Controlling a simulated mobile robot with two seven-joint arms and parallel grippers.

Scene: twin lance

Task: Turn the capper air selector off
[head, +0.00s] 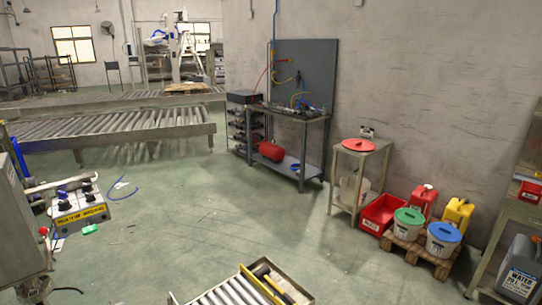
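A grey control box (84,212) with black knobs and a yellow label strip is at the left edge, beside a grey metal cabinet (18,232). One black knob (65,205) is on its left part, and another black knob (87,188) is on its right part. The label is too small to read surely, so I cannot tell which knob, if any, is the capper air selector or how it is set. Neither of my grippers is in view.
A roller conveyor (110,127) runs across the left middle. A workbench (300,115) with hoses stands at the wall. A small table (345,150) and a pallet (412,250) with buckets are at right. Another roller unit (235,292) is in front. The middle floor is mostly clear.

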